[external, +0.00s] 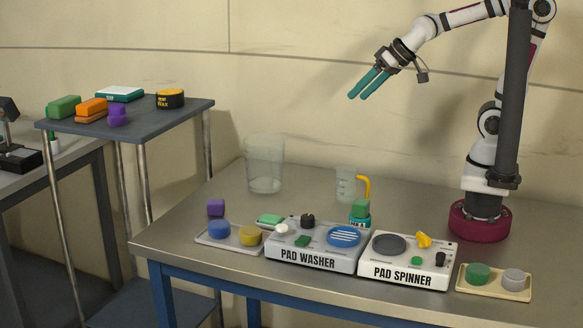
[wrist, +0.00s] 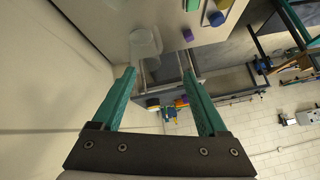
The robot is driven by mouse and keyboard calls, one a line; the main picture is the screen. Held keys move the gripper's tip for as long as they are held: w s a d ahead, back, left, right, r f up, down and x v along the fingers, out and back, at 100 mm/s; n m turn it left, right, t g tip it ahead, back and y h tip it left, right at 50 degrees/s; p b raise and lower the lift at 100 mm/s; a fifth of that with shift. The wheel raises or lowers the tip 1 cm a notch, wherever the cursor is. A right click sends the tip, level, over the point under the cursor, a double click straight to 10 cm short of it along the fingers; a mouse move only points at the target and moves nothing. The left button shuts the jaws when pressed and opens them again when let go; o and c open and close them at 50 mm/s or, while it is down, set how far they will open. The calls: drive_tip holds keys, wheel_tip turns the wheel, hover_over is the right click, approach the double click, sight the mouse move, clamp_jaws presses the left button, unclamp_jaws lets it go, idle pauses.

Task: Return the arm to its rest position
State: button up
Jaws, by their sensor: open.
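My arm is raised above the metal bench (external: 400,205) in the external view. My gripper (external: 358,97) is high over the back of the bench, pointing down and to the left. Its two teal fingers are apart with nothing between them. The wrist view shows the same open fingers (wrist: 160,77), with the bench and the room beyond them. The gripper touches nothing.
On the bench are a clear bucket (external: 265,165), a measuring jug (external: 346,184), a pad washer (external: 315,257), a pad spinner (external: 405,277) and two pad trays. A grey side stand (external: 150,121) holds several items at left. A dark post (external: 514,100) stands by my base.

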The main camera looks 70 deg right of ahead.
drive_tip(key=s+f+m+g, duration=0.1)
drive_tip(key=s+f+g, duration=0.2)
drive_tip(key=s, duration=0.6)
drive_tip(key=s+a+f+m+g+y, duration=0.1)
drive_tip(key=s+f+g, duration=0.3)
drive_tip(key=s, duration=0.5)
drive_tip(key=shift+s+a+f+g, duration=0.2)
drive_tip(key=shift+s+f+g, duration=0.1)
drive_tip(key=shift+s+g, duration=0.1)
